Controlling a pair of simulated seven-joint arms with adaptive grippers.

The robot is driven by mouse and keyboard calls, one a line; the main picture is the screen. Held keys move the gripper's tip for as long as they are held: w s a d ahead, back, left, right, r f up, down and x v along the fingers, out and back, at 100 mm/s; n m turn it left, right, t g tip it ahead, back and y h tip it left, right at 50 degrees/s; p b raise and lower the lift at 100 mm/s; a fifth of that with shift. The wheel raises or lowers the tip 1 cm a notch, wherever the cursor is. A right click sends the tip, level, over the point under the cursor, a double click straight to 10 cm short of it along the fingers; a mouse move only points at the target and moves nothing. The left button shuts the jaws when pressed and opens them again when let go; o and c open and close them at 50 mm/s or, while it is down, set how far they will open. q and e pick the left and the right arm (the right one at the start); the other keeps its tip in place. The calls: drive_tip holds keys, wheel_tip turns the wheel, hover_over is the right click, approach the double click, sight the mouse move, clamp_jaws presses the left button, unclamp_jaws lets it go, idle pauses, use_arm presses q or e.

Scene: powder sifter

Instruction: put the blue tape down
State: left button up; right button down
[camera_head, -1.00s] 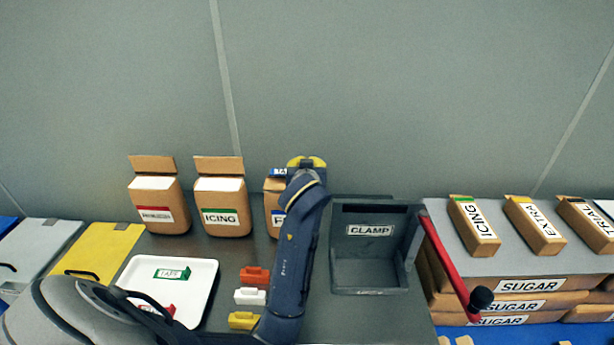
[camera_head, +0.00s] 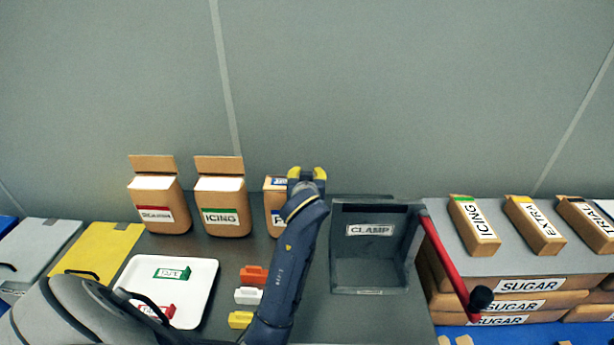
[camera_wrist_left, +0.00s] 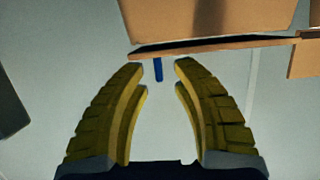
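The blue tape shows as a small blue-marked piece (camera_head: 279,182) at the top of the third brown bag (camera_head: 273,210). In the left wrist view a narrow blue strip (camera_wrist_left: 158,69), likely the tape seen edge-on, lies between my fingertips and touches neither. My left gripper (camera_head: 306,174) is just right of that bag's top. In the wrist view its yellow fingers (camera_wrist_left: 158,75) are apart with a clear gap. A brown bag edge (camera_wrist_left: 210,43) lies just beyond the fingertips. My arm hides the bag's right side. My right gripper is not in view.
A white tray (camera_head: 198,300) holds a green tape piece (camera_head: 171,273) and a red one (camera_head: 165,309). Orange, white and yellow clips lie right of it. The grey clamp (camera_head: 369,255) with its red lever (camera_head: 447,258) stands right of my arm.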

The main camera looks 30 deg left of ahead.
use_arm(q)
drive_tip(key=shift+r, duration=0.1)
drive_tip(key=v, duration=0.7)
drive_tip(key=shift+s, duration=0.25)
drive_tip(key=shift+d+r, duration=0.1)
drive_tip(key=shift+d, duration=0.05)
